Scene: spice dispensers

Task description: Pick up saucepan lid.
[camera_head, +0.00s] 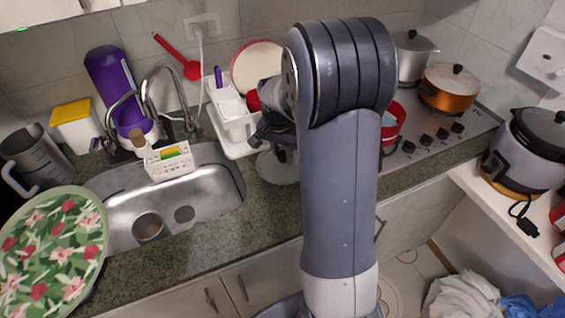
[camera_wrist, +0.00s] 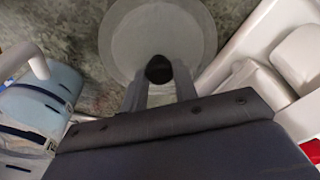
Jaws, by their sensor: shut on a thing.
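The saucepan lid (camera_wrist: 128,50) is a round, greyish disc that looks see-through, with a dark knob (camera_wrist: 159,69) at its middle. In the wrist view my gripper (camera_wrist: 160,88) is shut on that knob, one finger on either side of it. The lid is over the green speckled counter; I cannot tell whether it touches it. In the head view the lid (camera_head: 277,168) shows between the sink and my arm. My gripper (camera_head: 272,138) is above it there, and my arm hides part of the area.
A white dish rack (camera_head: 240,148) stands close beside the lid. The sink (camera_head: 190,195) with a sponge holder (camera_head: 170,163) is to the left. A copper pot (camera_head: 449,90), a grey pot and a red pan are on the stove. A floral tray (camera_head: 50,250) is at far left.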

